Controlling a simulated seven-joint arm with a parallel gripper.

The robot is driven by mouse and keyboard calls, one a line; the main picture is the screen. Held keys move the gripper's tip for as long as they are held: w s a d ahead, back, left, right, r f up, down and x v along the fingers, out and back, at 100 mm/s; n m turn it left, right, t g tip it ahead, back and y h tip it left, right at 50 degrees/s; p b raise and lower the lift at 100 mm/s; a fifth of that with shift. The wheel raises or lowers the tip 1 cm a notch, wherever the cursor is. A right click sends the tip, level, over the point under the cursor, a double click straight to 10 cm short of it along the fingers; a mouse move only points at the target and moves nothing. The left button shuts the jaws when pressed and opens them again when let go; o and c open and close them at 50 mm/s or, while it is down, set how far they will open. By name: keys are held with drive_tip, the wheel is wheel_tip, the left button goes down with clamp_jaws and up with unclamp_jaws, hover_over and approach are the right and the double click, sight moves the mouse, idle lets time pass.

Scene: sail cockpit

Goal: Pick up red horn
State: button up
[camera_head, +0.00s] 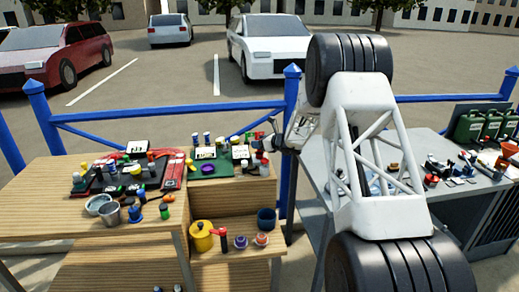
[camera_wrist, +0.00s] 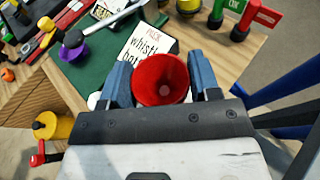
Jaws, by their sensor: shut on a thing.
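The red horn (camera_wrist: 160,78) shows in the wrist view as a round red bell with its open mouth toward the camera. My gripper (camera_wrist: 160,86) has a blue finger on each side of it and is shut on it. The rest of the horn is hidden behind the bell. In the head view my gripper (camera_head: 263,144) is small, at the right end of the wooden bench (camera_head: 40,200); the horn cannot be made out clearly there.
A white card (camera_wrist: 145,45) with handwriting lies on a green mat (camera_wrist: 85,75) just beyond the horn. A purple funnel (camera_wrist: 72,52) is to the left. Green (camera_wrist: 235,12) and red (camera_wrist: 262,18) tagged pieces stand close on the right. A yellow pot (camera_wrist: 50,125) sits lower left.

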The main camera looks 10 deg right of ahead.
drive_tip(key=shift+r, duration=0.1)
drive_tip(key=shift+r, duration=4.9)
drive_tip(key=s+r+m+t+h, duration=0.1)
drive_tip(key=s+r+m+h, duration=0.15)
drive_tip(key=s+r, duration=0.4)
drive_tip(key=s+a+r+m+t+h, duration=0.1)
drive_tip(key=s+r+m+t+h, duration=0.15)
drive_tip(key=r, duration=0.75)
drive_tip(key=s+r+m+t+h, duration=0.1)
drive_tip(key=s+r+m+h, duration=0.15)
drive_tip(key=s+r, duration=0.45)
drive_tip(key=s+a+f+n+g+y, duration=0.1)
drive_tip(key=s+a+f+n+y, duration=0.1)
drive_tip(key=f, duration=1.3)
drive_tip(key=s+a+f+n+g+y, duration=0.2)
drive_tip(key=a+f, duration=0.3)
drive_tip(key=f, duration=1)
drive_tip(key=s+a+f+n+g+y, duration=0.1)
drive_tip(key=s+a+f+n+y, duration=0.2)
drive_tip(key=f, duration=1.2)
drive_tip(key=shift+a+f, duration=0.3)
drive_tip(key=shift+a, duration=0.45)
